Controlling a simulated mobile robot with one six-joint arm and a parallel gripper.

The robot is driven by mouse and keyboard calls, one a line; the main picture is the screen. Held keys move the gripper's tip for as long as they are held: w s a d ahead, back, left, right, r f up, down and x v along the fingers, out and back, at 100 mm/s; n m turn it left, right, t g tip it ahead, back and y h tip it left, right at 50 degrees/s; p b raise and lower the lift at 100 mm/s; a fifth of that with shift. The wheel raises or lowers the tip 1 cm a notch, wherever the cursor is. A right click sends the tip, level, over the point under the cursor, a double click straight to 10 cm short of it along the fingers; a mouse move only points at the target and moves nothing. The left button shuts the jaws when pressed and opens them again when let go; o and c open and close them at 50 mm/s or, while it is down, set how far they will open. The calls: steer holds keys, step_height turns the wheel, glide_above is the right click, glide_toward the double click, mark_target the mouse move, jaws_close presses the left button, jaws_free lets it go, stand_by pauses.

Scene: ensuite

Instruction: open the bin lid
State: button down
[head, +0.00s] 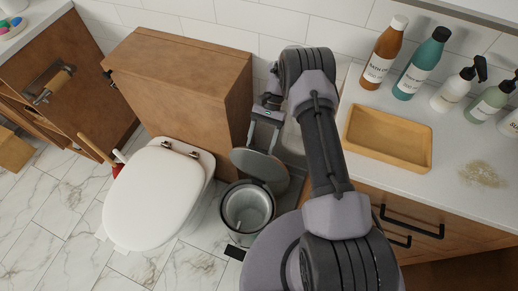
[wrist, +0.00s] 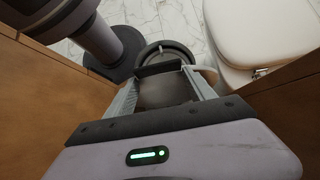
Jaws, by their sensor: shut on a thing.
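The bin (head: 246,212) is a small round grey pail on the floor between the toilet and the vanity. Its lid (head: 260,167) is raised and tilted back, so the open mouth and the pail inside show. My gripper (head: 263,147) is above and behind the bin, shut on the lid near its upper edge. In the wrist view my gripper (wrist: 163,72) points down toward the bin (wrist: 166,49), with the grey lid (wrist: 165,93) between its fingers. The exact contact is partly hidden by the fingers.
The white toilet (head: 158,195) stands close left of the bin, before a wooden cistern box (head: 180,80). The vanity counter (head: 450,180) is on the right, with bottles and a wooden tray (head: 388,138). A red-based plunger (head: 116,170) is left of the toilet. Marble floor lies in front.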

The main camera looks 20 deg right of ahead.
steer(key=shift+w+d+f+g+y+b, duration=0.3)
steer(key=shift+w+d+g+b, duration=0.15)
steer(key=shift+w, duration=0.1)
steer(key=shift+r, duration=0.1)
steer(key=shift+c, duration=1.6)
jaws_free()
